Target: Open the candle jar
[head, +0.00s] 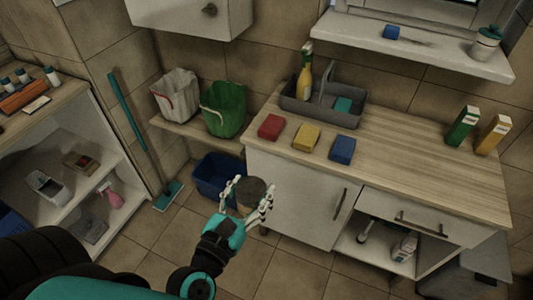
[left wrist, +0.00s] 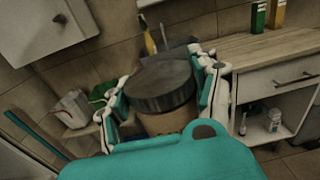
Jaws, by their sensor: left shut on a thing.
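The candle jar (left wrist: 165,121) has a brownish body and a round dark grey lid (left wrist: 160,84). The lid sits on top of the jar. My left gripper (left wrist: 165,100) is shut around the jar, with fingers on both sides of it. In the head view my left gripper (head: 248,200) holds the jar in the air in front of the counter, and the lid (head: 251,189) faces up. The jar's lower part is hidden behind my gripper. My right gripper is in neither view.
A wooden counter (head: 410,155) carries red (head: 270,127), yellow (head: 306,137) and blue (head: 342,149) blocks, a grey caddy (head: 300,105) and two cartons. A blue bin (head: 215,175) stands behind my gripper. A shelf unit (head: 75,125) stands left. Open floor lies in front of the counter.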

